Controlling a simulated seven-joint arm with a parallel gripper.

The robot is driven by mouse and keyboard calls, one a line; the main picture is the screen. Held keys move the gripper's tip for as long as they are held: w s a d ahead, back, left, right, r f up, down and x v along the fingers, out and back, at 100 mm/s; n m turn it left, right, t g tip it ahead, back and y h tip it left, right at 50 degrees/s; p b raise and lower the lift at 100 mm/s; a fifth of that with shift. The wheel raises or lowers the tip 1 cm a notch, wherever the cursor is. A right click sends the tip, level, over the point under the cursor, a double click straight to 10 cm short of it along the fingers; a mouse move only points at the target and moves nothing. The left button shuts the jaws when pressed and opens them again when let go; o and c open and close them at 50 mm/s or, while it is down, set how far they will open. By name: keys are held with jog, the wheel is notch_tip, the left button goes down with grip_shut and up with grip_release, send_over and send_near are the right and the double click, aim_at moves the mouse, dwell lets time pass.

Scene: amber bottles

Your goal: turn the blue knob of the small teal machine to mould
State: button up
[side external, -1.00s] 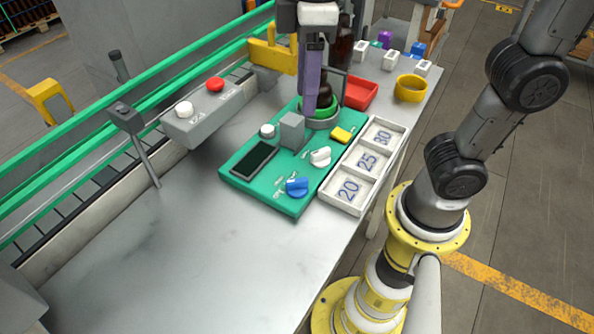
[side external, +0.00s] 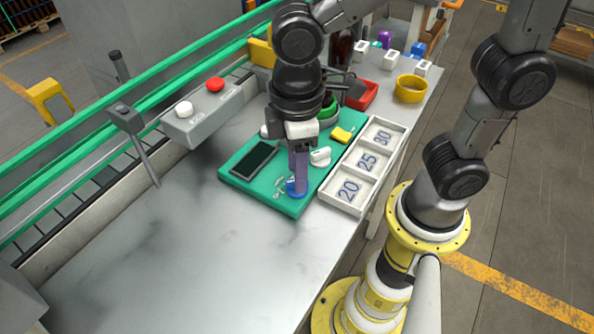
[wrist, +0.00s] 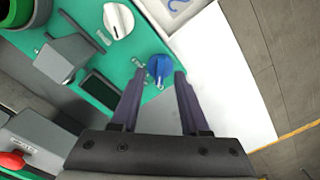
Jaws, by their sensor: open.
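The small teal machine (side external: 247,192) lies on the table with a dark screen, a white knob (side external: 320,157) and a blue knob (side external: 291,188) at its front corner. In the side view my gripper (side external: 299,192) points down over the blue knob and partly hides it. In the wrist view the blue knob (wrist: 159,68) sits between and just beyond the tips of my gripper (wrist: 152,75), whose two purple fingers are apart. The fingers hold nothing; whether they touch the knob is unclear. The small markings beside the knob are too small to read.
A white tray (side external: 327,200) marked 20, 25 and 30 lies right of the machine. A grey box (side external: 190,130) with red and white buttons stands at left. A yellow ring (side external: 410,88) and a red bin (side external: 362,92) are behind. The front table is clear.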

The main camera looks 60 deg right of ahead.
jog(key=shift+f, duration=0.8)
jog(key=shift+c, duration=0.3)
grip_shut()
